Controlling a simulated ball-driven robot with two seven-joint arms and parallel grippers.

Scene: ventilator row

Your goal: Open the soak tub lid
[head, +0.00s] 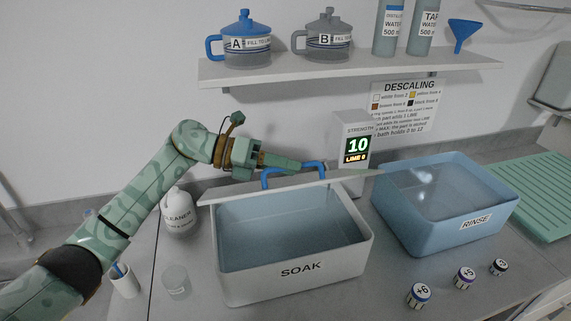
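The soak tub (292,271) is a white, open-topped box labelled SOAK, and its blue-grey inside shows. Its pale lid (232,192) shows as a thin slab at the tub's back edge, clear of most of the opening. The lid's blue arched handle (266,178) stands on top. My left gripper (298,166) reaches in from the left with its fingers at the handle and seems shut on it; the fingertips are partly hidden by the handle. My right gripper is not in view.
A blue RINSE tub (405,227) stands to the right. A white cleaner bottle (179,215) and a clear cup (175,281) are at the left. Small numbered jars (419,295) stand front right. A strength display (355,148) and a shelf (350,66) are behind.

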